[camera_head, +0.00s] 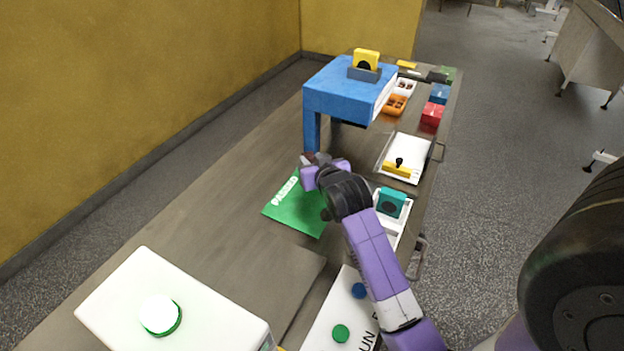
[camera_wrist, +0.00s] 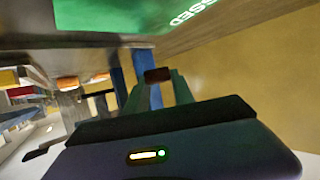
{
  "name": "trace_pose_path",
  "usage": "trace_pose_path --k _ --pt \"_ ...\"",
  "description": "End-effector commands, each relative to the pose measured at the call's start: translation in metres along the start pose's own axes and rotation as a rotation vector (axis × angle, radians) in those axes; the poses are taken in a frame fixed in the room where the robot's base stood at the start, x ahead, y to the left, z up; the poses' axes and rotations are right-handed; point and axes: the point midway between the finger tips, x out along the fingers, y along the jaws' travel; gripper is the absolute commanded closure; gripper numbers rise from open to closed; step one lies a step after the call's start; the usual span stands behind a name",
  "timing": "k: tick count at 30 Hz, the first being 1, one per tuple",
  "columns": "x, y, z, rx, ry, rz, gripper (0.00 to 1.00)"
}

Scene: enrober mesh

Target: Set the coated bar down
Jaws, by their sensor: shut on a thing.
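My gripper (camera_head: 312,170) is above the far end of the green mat (camera_head: 296,212), close to the leg of the blue stand (camera_head: 345,95). In the wrist view its two dark green fingers (camera_wrist: 159,88) are shut on a small dark brown bar (camera_wrist: 158,75), held between their tips. The green mat also shows at the top of the wrist view (camera_wrist: 120,14), with part of a white word. In the head view the mat reads PASSED along its left side, and my arm covers part of its right side. The bar appears apart from the mat.
Right of my arm are a white tray with a teal block (camera_head: 391,202) and a white tray with a yellow bar (camera_head: 397,170). Orange (camera_head: 394,105) and red (camera_head: 432,115) boxes stand farther back. Bare table lies left of the mat.

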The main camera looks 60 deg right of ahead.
Motion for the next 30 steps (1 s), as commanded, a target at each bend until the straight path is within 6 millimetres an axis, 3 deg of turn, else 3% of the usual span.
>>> trace_pose_path --k 15,30 --pt "0.023 0.000 0.056 0.000 -0.002 0.000 0.93" --pt "0.027 0.000 0.066 0.000 0.000 -0.001 0.93"
